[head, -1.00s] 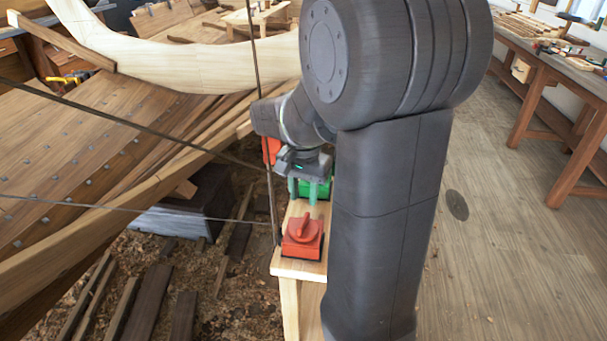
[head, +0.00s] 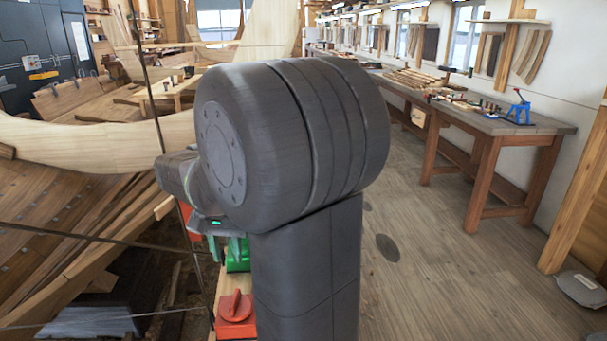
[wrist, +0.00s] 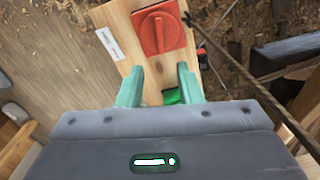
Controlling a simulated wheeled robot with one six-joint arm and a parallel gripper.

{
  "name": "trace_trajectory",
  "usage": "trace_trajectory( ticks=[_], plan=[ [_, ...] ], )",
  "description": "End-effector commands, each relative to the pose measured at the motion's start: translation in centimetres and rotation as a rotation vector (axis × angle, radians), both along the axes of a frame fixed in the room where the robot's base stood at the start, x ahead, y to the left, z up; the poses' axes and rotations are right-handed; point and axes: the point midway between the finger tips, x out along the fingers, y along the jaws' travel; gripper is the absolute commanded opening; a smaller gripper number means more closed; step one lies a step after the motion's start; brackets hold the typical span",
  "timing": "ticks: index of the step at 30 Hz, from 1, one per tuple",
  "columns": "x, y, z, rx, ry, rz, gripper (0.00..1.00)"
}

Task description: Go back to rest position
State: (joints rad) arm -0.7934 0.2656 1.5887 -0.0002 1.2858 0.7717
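My gripper (wrist: 160,88) is open in the wrist view, its two green fingers apart with nothing held between them. In the head view my gripper (head: 226,250) is partly hidden by my own arm and hangs over the narrow wooden stand. A red block with a raised knob (head: 236,308) is on the near end of the stand; the wrist view shows this red block (wrist: 158,30) beyond the fingertips. A green block (head: 238,256) is just below the gripper in the head view. A sliver of green block (wrist: 172,97) shows between the fingers.
The planked boat hull (head: 80,240) lies to the left, with thin dark lines crossing in front of it. A long workbench (head: 500,125) with tools stands at the right. The wooden floor (head: 450,270) right of my arm is mostly clear.

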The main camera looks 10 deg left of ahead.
Motion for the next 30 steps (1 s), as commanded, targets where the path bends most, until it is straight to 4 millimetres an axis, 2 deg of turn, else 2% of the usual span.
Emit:
trace_trajectory(
  ticks=[5,15,21,26,30],
  plan=[
    [-0.1,0.0,-2.2,-0.004,0.004,0.0,0.33],
    [-0.1,-0.1,-8.9,-0.004,0.005,0.0,0.33],
    [0.0,0.0,-12.1,-0.003,0.003,0.0,0.33],
    [-0.1,0.0,-13.4,-0.003,0.003,0.0,0.33],
    [0.0,0.0,-13.6,-0.001,0.001,0.006,0.33]
  ],
)
